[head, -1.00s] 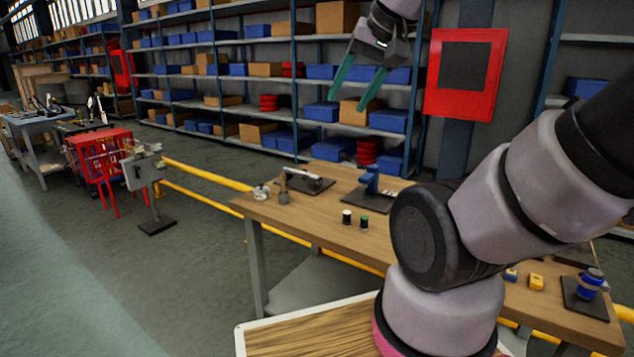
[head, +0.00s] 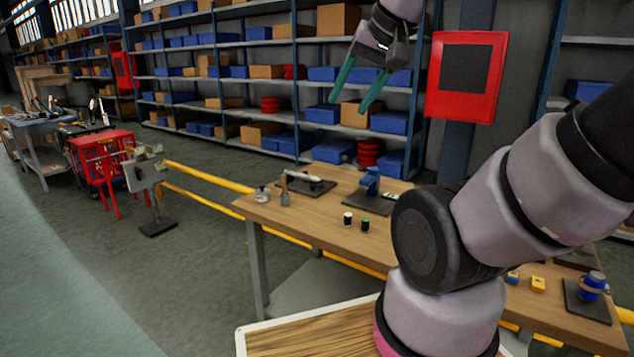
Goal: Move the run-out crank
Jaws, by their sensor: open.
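My gripper (head: 347,104) hangs open and empty at the upper middle of the head view, its two green fingers pointing down and left. It is high above the far side of the wooden table (head: 318,232) and touches nothing. I cannot tell for sure which thing is the run-out crank. A long-handled part lies on a dark plate (head: 318,186) at the table's back left. A blue device (head: 371,182) stands on another dark plate to its right. A blue, round-topped device (head: 593,284) stands at the right end. My arm hides the table's middle.
A small pot (head: 262,194) and two small cylinders (head: 365,225) stand on the table, with yellow blocks (head: 538,284) to the right. A grey box on a pedestal (head: 145,174) and a red cart (head: 102,158) stand left. Yellow rails (head: 208,175) run behind the table. Floor at left is clear.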

